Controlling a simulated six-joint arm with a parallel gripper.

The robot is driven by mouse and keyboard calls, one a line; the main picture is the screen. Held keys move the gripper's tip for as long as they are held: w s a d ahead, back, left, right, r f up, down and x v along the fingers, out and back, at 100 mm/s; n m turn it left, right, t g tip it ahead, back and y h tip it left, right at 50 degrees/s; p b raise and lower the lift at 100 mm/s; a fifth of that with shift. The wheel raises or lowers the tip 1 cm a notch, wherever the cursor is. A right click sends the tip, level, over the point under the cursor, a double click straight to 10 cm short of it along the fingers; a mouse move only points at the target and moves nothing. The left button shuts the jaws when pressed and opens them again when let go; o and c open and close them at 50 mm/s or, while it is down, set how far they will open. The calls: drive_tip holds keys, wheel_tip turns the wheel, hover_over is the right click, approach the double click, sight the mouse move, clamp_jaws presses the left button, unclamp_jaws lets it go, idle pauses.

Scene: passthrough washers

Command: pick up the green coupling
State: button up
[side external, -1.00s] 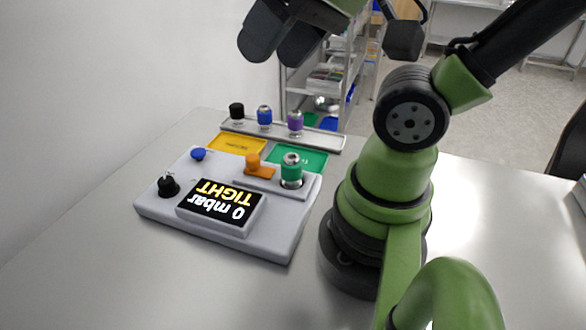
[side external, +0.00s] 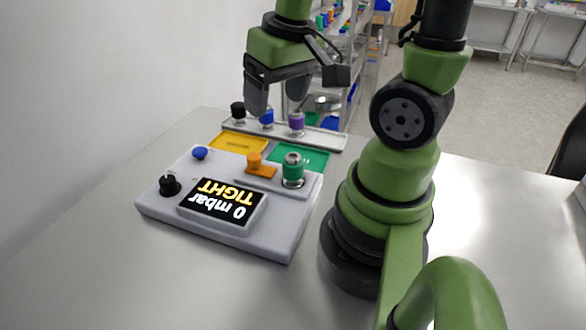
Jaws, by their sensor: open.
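The green coupling (side external: 293,168) stands upright at the right end of the grey test device (side external: 268,232), with a metal top and a metal ring at its base. The device's display (side external: 222,203) reads "0 mbar TIGHT". My gripper (side external: 278,100) is open and empty. It points down, above and behind the coupling in the picture, in front of the rack's far side. It does not touch the coupling.
A tray (side external: 330,139) behind holds a black coupling (side external: 238,110), a blue coupling (side external: 267,117) and a purple coupling (side external: 297,122). A yellow mat (side external: 238,144) and a green mat (side external: 312,158) lie before it. An orange lever (side external: 258,166) stands beside the green coupling.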

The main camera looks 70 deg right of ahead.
sight(292, 156)
drive_tip(key=d+f+g, duration=0.1)
drive_tip(key=f, duration=0.1)
drive_tip(key=s+d+f, duration=0.1)
drive_tip(key=f, duration=0.1)
drive_tip(key=d+f+g, duration=0.1)
drive_tip(key=f, duration=0.1)
drive_tip(key=shift+s+d+f+g, duration=0.15)
drive_tip(key=shift+s+f+g, duration=0.05)
drive_tip(key=shift+s+g, duration=0.1)
drive_tip(key=shift+w+f, duration=0.15)
drive_tip(key=shift+f, duration=4.85)
drive_tip(key=c, duration=1.2)
